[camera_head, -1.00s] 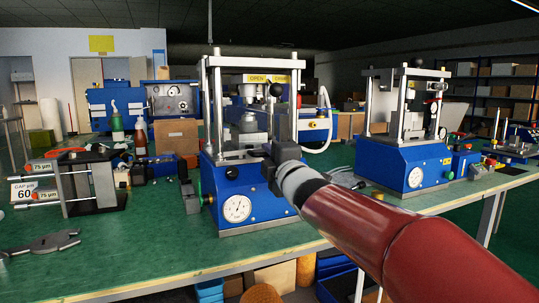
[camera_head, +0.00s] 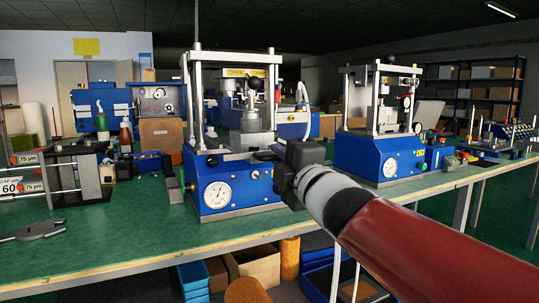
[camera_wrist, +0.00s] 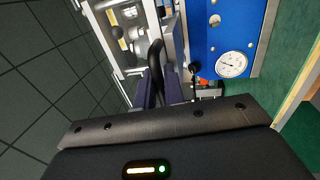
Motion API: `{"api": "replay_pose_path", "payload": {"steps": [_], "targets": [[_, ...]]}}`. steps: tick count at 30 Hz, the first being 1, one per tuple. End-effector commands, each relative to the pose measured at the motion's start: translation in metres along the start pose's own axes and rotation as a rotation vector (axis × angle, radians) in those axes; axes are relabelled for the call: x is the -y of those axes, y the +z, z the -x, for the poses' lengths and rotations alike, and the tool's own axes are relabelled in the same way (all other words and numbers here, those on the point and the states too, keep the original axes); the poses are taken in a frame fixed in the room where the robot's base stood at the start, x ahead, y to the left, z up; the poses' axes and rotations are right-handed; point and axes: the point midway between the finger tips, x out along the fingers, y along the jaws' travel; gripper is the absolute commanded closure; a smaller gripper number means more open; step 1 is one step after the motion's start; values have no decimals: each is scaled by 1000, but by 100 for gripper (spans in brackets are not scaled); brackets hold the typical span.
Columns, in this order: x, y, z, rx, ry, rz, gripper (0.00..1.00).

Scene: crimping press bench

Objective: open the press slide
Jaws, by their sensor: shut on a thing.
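The near press (camera_head: 232,190) stands on the green bench, with a blue base, a round white gauge, steel columns and a yellow plate reading OPEN at the top. My gripper (camera_head: 280,152) is at the right front of this press, above its blue base. In the wrist view, my gripper's two dark fingers (camera_wrist: 160,92) are shut on a black curved handle (camera_wrist: 157,55). The blue base and gauge lie to the right of the fingers there. The fingers hide part of the handle, and how far the slide stands out is unclear.
A second blue press (camera_head: 385,158) stands to the right on the green bench (camera_head: 130,240). A rack with steel rods (camera_head: 75,175) and pliers (camera_head: 35,230) are at the left. Boxes sit under the bench.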

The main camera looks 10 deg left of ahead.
Motion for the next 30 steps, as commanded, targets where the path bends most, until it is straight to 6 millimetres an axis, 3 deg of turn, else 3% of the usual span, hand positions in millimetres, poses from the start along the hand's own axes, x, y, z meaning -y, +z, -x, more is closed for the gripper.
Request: {"api": "replay_pose_path", "payload": {"steps": [6, 19, 20, 23, 30], "targets": [[-2, 1, 18, 1, -2, 0, 100], [-1, 1, 23, 2, -5, 0, 100], [-1, 1, 23, 2, -5, 0, 88], [-2, 1, 23, 2, -4, 0, 75], [-3, 0, 22, 1, -2, 0, 74]]}}
